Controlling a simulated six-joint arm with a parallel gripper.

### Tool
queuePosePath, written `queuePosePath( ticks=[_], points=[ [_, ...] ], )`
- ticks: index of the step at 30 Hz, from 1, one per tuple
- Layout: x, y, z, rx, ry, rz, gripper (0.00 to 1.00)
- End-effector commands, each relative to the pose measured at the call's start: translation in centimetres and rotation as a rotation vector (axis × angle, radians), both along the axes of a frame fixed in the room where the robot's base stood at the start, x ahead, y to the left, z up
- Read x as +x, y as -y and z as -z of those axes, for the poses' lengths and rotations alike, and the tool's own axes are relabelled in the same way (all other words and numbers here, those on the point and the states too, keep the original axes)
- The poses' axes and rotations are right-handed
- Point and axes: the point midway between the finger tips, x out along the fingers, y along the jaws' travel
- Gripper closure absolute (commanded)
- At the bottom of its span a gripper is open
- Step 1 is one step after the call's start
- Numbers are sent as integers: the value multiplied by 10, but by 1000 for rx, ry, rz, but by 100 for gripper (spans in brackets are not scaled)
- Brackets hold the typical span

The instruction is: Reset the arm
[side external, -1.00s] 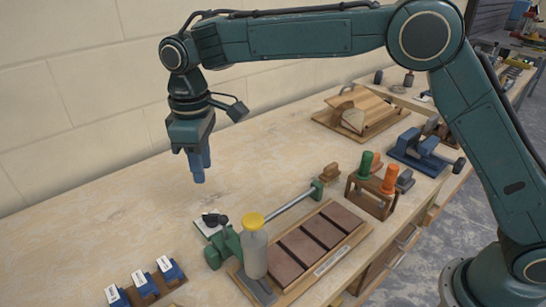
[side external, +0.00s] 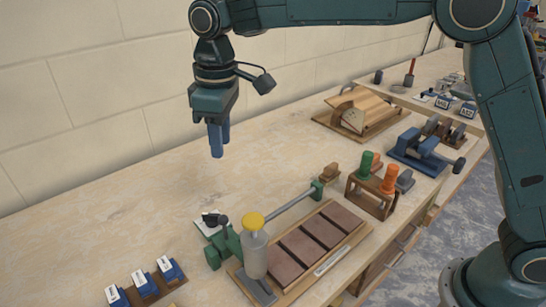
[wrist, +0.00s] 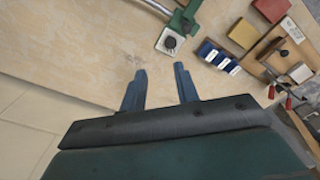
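My gripper (side external: 219,152) hangs in the air above the bare left-back part of the wooden bench (side external: 110,215), pointing down. Its two blue fingers touch nothing. In the wrist view my gripper (wrist: 158,82) shows its fingers apart with only bench top between them, so it is open and empty. My arm reaches in from the right, above the bench.
A bottle with a yellow cap (side external: 254,240) stands by a green clamp (side external: 222,245) and a board of brown tiles (side external: 307,244). Blue blocks (side external: 143,283) are front left. A rack with green and orange handles (side external: 371,193) and a blue device (side external: 418,150) are right.

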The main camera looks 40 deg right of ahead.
Motion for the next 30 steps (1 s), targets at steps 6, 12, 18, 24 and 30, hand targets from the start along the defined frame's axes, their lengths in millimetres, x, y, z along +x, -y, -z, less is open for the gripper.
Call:
queuePosePath(
  ticks=[6, 12, 18, 24, 30],
  points=[
    [-24, 45, -33, 26, 52, 92, 69],
    [-53, 83, -55, 49, 97, 175, 69],
    [-86, 119, -70, 71, 146, 259, 69],
    [-122, 150, -77, 91, 192, 343, 69],
    [-161, 177, -77, 111, 241, 424, 69]
  ],
)
